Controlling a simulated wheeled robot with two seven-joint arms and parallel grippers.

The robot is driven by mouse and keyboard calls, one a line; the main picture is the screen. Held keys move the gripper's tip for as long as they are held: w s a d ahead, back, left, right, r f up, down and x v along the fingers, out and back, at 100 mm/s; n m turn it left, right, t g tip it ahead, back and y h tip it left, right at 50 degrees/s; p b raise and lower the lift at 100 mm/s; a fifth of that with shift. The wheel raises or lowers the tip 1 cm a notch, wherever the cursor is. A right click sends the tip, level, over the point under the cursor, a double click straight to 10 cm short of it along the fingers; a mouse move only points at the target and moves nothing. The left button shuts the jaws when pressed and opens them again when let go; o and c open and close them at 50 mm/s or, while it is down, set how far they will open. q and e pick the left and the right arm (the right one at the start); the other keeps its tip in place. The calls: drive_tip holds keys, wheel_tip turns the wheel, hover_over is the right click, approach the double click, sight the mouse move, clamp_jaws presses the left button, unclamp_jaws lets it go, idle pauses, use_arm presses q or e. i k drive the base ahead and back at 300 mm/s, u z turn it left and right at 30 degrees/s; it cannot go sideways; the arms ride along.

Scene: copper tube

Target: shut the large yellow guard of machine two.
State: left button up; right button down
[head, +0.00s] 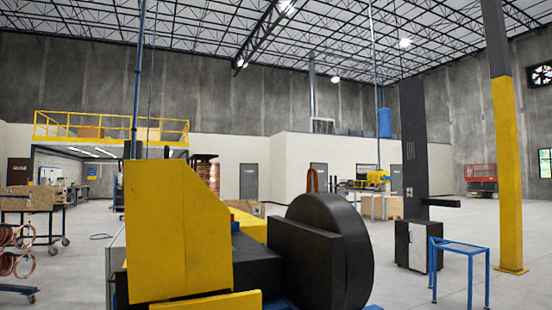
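A large yellow guard (178,235) stands upright close in front of me, left of the middle of the head view. Its top right edge slopes down to the right. It is on a machine with a dark body (258,268), which I take to be machine two. A big round black housing (335,240) is at the machine's right side. A lower yellow panel (207,301) shows at the bottom edge. The guard hides part of the machine behind it. Neither of my grippers is in view.
A yellow column (512,170) and a blue stand (460,250) are at the right, beside a black-and-white cabinet (414,245). A cart with a cardboard box (28,198) and copper coils (8,235) are at the left. Open floor (75,265) lies left of the machine.

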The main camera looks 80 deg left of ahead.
sight(178, 232)
drive_tip(key=u, duration=2.75)
